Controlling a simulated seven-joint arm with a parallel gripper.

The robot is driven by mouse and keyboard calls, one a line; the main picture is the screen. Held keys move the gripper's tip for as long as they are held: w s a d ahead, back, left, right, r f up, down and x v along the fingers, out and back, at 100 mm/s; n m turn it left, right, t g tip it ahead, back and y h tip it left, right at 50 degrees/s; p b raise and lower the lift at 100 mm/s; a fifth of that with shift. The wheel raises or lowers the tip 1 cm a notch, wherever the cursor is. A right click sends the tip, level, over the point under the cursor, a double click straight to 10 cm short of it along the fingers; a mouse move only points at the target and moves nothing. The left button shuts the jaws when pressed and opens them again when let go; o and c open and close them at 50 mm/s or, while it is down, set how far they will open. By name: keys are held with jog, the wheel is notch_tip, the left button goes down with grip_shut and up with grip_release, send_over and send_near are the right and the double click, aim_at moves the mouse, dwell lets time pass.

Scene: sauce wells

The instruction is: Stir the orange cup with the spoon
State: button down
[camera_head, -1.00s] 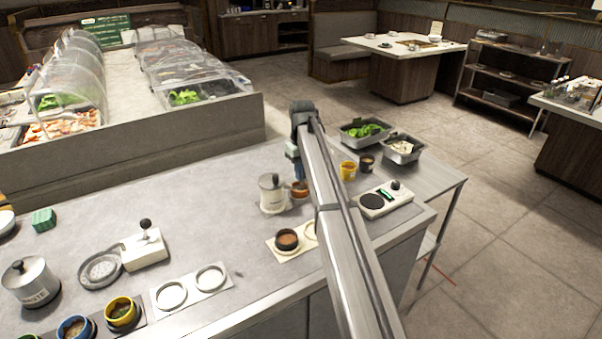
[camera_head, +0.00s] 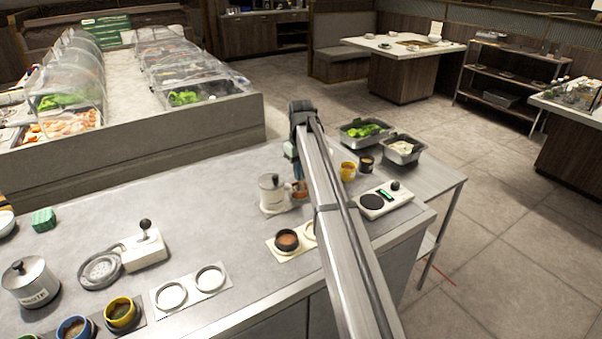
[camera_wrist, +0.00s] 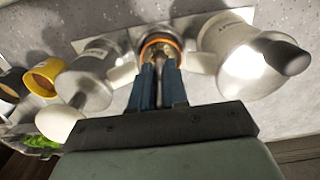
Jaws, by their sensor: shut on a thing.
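The orange cup (camera_wrist: 162,42) stands between two silver canisters in the wrist view. Its orange rim shows around a brownish inside. In the head view the orange cup (camera_head: 300,190) is partly hidden behind my arm. My gripper (camera_wrist: 159,68) points down at the cup, its blue fingers shut on the spoon (camera_wrist: 159,62). Only a short part of the spoon shows between the fingers, reaching toward the cup's mouth. The spoon's lower end is hard to make out.
A silver canister (camera_head: 271,194) stands close left of the cup in the head view. A yellow cup (camera_head: 347,171) and a dark cup (camera_head: 367,163) are to the right. A brown-filled cup (camera_head: 287,240) sits on a pad in front.

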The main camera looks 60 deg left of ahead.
jog(key=shift+r, duration=1.75)
jog(key=w+d+m, duration=0.1)
jog(key=w+d, duration=0.5)
jog(key=w+d+f+m, duration=0.1)
jog(key=w+d, duration=0.5)
jog(key=w+d+f+m, duration=0.1)
jog(key=w+d, duration=0.4)
jog(key=d, duration=0.2)
jog(key=shift+w+f+m, duration=0.25)
jog(key=shift+w+m, duration=0.15)
jog(key=w+d+f+m, duration=0.2)
jog(key=w+d, duration=0.3)
jog(key=d, duration=0.6)
jog(key=w+d+f+m, duration=0.1)
jog(key=w+d+m, duration=0.1)
jog(key=w+d, duration=0.65)
jog(key=d+f+m, duration=0.3)
jog(key=d+m, duration=0.2)
jog(key=d, duration=2.3)
jog(key=s+d+f+m, duration=0.1)
jog(key=s+d+m, duration=0.1)
jog(key=d, duration=0.9)
jog(key=s+d+f+m, duration=0.2)
jog(key=s+d+m, duration=0.1)
jog(key=d, duration=0.9)
jog(key=shift+d, duration=0.3)
jog(key=shift+r, duration=0.1)
